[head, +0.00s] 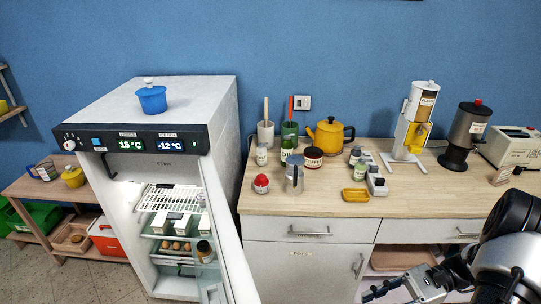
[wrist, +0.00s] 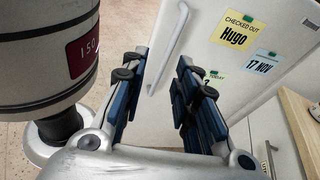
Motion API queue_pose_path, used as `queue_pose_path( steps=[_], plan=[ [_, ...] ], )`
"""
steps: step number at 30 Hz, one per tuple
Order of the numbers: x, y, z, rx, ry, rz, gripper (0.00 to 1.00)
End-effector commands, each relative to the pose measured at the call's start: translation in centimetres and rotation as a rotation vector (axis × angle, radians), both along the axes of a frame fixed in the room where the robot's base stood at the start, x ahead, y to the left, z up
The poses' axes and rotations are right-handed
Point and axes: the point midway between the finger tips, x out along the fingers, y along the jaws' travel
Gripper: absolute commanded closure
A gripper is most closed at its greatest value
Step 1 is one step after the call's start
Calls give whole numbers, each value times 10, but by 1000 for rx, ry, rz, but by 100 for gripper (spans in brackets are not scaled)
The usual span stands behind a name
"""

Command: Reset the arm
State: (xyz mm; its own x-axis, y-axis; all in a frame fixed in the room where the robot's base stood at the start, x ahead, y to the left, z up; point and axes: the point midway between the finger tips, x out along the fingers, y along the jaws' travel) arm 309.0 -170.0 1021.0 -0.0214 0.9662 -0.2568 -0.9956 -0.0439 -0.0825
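My gripper (head: 388,291) is at the bottom right of the head view, low in front of the counter's cupboard. In the wrist view my gripper (wrist: 160,76) has its two blue-padded fingers spread apart with nothing between them. Beyond the fingers is the outer face of the fridge door (wrist: 240,60), with a long pale handle (wrist: 168,48). The handle is apart from the fingers. My arm is bent at the right edge of the head view.
The white fridge (head: 180,95) has its door (head: 228,240) standing open toward the counter. The counter (head: 430,200) holds a yellow kettle (head: 328,134), a steel jug (head: 294,178), a cereal dispenser (head: 415,120) and several jars. Drawer handles (head: 310,233) protrude from its front.

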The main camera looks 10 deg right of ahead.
Motion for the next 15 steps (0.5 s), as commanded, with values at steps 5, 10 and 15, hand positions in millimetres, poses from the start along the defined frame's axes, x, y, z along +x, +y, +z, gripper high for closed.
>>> queue_pose_path(
  steps=[5,10,15],
  plan=[
    [8,26,41,-187,-78,159,72],
    [6,58,82,-407,-198,345,72],
    [-3,89,117,-616,-351,522,72]
  ],
)
